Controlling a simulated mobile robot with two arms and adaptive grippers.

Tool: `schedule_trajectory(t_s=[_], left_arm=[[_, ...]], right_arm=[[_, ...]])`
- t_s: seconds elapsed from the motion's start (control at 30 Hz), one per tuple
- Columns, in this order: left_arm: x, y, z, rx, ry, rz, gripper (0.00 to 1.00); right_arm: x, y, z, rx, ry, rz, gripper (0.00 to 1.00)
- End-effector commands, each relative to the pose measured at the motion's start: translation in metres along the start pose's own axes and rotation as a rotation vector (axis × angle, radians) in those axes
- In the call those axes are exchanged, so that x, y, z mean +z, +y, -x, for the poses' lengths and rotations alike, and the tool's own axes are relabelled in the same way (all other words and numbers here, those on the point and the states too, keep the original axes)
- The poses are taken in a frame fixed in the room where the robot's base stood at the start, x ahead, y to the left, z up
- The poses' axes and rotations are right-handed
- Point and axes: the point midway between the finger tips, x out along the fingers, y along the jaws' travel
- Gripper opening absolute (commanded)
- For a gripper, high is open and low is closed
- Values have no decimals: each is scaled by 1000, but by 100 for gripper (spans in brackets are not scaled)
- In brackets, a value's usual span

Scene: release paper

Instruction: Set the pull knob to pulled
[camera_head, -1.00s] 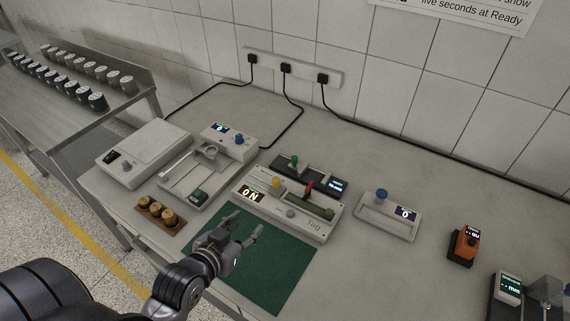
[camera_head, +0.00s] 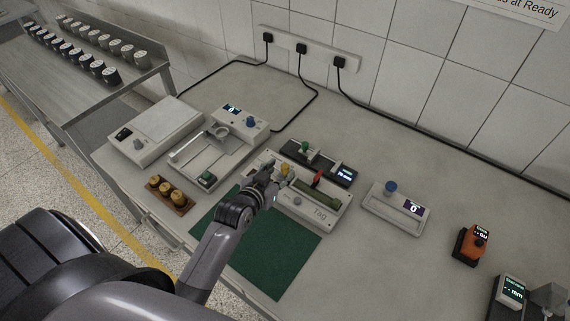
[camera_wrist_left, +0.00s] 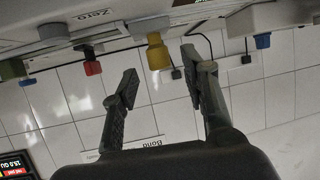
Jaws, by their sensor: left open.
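A yellow knob (camera_head: 285,169) stands on the left part of the pale device marked "Tag" (camera_head: 333,216). My left gripper (camera_head: 272,174) is at that device, right by the yellow knob, and partly covers the device's left end. In the left wrist view the yellow knob (camera_wrist_left: 157,50) shows between the tips of the two open fingers (camera_wrist_left: 160,66). Whether they touch it I cannot tell. A red lever (camera_head: 318,177) stands on the same device, and a red knob-like part (camera_wrist_left: 92,67) shows beside the left finger in the wrist view. My right gripper is out of view.
A dark unit with a green knob (camera_head: 304,147) stands just behind. A blue-knobbed box (camera_head: 405,217) and an orange device (camera_head: 469,245) are to the right. A scale (camera_head: 157,126) and brass weights (camera_head: 169,193) are left.

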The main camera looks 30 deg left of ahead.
Motion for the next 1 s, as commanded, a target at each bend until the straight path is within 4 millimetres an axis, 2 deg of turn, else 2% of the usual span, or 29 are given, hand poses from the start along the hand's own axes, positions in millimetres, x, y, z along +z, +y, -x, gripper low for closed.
schedule_trajectory(t_s=[0.1,0.3,0.5,0.67,1.0], left_arm=[[-2,0,-19,0,0,0,41],[0,0,-38,0,-1,-1,41],[0,0,-42,0,-1,-1,41],[0,0,-42,0,-1,-1,41],[0,0,-42,0,-1,-1,19]], right_arm=[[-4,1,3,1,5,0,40],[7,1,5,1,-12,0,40],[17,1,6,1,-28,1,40],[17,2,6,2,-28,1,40],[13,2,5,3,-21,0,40]])
